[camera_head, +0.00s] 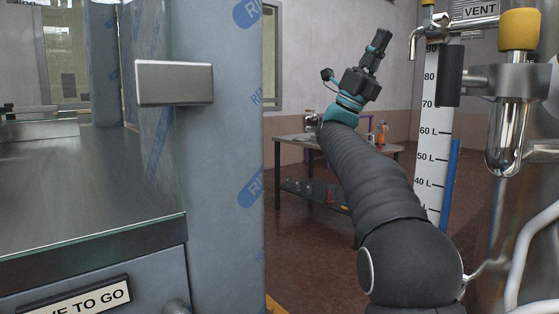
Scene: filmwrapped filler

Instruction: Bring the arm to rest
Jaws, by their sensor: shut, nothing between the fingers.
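My arm stretches from the lower right up toward the middle of the picture, its links in a dark sleeve. My gripper (377,45) is at its far end, pointing up and slightly right. Its fingers are shut with nothing between them. It stands in free air against the pale wall and touches nothing that I can see.
A film-wrapped column (221,200) and a metal counter (80,185) stand on the left. A level scale (431,130) and a steel pipe fitting with a yellow knob (519,30) are close on the right. A low table (290,140) stands behind my arm.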

